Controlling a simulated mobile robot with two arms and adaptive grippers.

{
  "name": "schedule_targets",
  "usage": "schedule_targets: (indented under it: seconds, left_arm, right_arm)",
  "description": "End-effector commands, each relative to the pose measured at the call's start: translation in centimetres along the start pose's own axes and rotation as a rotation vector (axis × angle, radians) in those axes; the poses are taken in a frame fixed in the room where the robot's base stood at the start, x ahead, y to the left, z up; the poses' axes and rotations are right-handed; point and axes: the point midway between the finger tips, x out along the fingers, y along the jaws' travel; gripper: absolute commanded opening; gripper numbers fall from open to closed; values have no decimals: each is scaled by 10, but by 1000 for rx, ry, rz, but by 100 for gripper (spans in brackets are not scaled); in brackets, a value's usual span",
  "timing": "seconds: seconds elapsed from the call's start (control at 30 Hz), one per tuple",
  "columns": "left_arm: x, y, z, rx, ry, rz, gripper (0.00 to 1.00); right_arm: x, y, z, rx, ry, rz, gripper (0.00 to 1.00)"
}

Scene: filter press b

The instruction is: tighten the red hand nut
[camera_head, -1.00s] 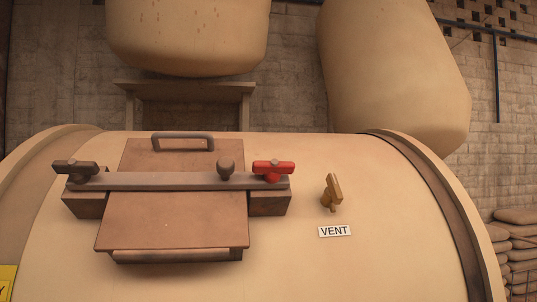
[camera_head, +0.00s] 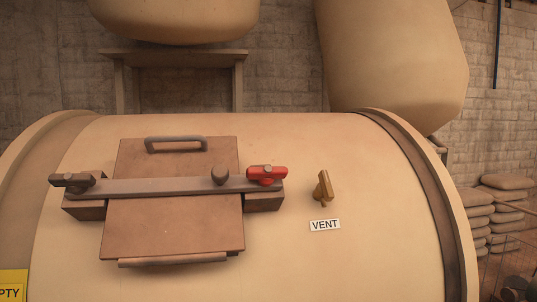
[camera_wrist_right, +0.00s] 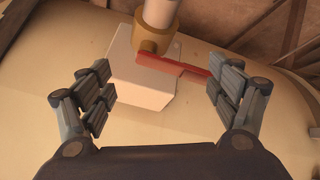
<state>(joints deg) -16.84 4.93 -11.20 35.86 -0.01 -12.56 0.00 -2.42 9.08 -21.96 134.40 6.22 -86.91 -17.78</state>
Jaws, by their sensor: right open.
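The red hand nut (camera_head: 266,174) sits at the right end of a grey clamp bar (camera_head: 160,187) that lies across a brown hatch lid (camera_head: 172,228) on the big cream drum. A dark hand nut (camera_head: 73,181) sits at the bar's left end. My right gripper (camera_wrist_right: 165,95) shows only in the right wrist view. Its fingers are spread wide with nothing between them. Beyond them is a red lever (camera_wrist_right: 172,65) on a brass fitting under a pale pipe. The hand nut is not recognizable in that view. My left gripper is not in view.
A brass vent valve (camera_head: 323,188) and a VENT label (camera_head: 325,225) are to the right. A raised rim (camera_head: 430,180) bounds the drum's right side. Stacked sacks (camera_head: 506,205) lie beyond it.

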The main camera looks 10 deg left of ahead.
Motion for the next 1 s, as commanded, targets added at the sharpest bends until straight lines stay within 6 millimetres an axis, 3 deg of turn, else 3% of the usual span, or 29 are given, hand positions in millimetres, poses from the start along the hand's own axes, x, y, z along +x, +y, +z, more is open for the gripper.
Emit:
schedule_targets:
  seconds: [0.03,0.5,0.8,1.0]
  left_arm:
    - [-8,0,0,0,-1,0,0]
    - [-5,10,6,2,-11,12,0]
    - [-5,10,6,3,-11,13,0]
    - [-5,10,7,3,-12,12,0]
  right_arm:
    - [-25,6,-35,-78,62,14,83]
    - [-83,7,-205,-759,346,159,83]
    - [-132,-3,-284,-1227,422,337,83]
    - [-163,-9,-323,-1533,409,483,83]
